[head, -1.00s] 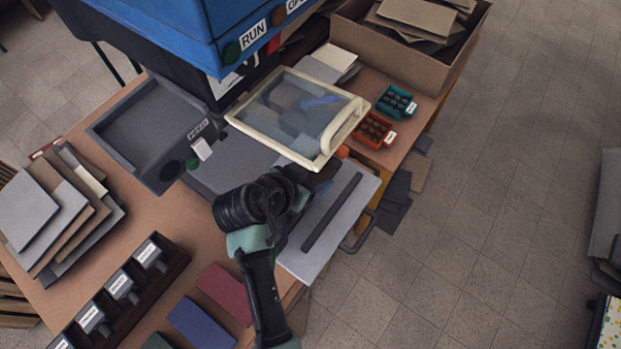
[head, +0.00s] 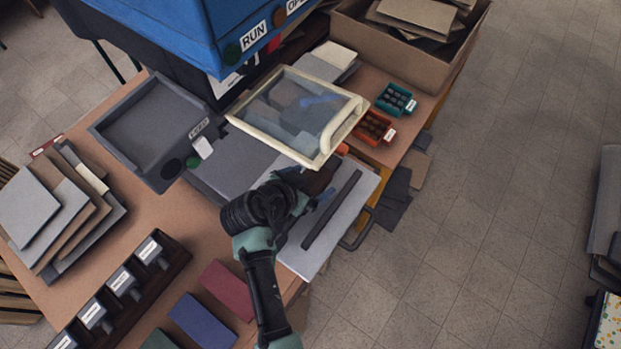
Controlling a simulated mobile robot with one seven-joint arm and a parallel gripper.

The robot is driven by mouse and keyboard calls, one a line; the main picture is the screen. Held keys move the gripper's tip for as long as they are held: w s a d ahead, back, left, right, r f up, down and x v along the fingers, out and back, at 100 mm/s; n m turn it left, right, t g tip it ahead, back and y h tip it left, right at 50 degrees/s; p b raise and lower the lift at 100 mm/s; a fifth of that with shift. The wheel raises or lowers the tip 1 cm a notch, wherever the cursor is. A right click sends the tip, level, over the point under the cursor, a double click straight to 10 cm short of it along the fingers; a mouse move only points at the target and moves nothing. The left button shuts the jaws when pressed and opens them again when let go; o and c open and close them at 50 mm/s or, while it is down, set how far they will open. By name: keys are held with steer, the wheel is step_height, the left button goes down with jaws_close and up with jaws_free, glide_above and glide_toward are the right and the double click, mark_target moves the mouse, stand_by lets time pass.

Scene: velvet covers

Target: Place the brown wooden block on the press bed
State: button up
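My gripper (head: 322,195) is in the middle of the head view, over the near edge of a light grey plate. A dark brown piece (head: 319,178), which looks like the wooden block, shows just beyond the fingers, below the clear guard. I cannot tell whether the fingers hold it. The grey press bed (head: 232,160) lies under the blue press, left of and partly below the guard. The light plate (head: 303,258) carries a long dark bar (head: 332,210) and has a handle at its right.
The cream-framed clear guard (head: 318,158) sticks out just above my gripper. The blue press housing (head: 200,30) overhangs the back. A grey tray (head: 150,135) stands left. Small teal (head: 396,100) and orange (head: 373,130) bins sit right. Coloured covers (head: 203,320) and a stamp rack (head: 120,300) lie in front.

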steer(key=shift+r, duration=0.2)
steer(key=v, duration=1.2)
steer(key=shift+f, duration=0.1)
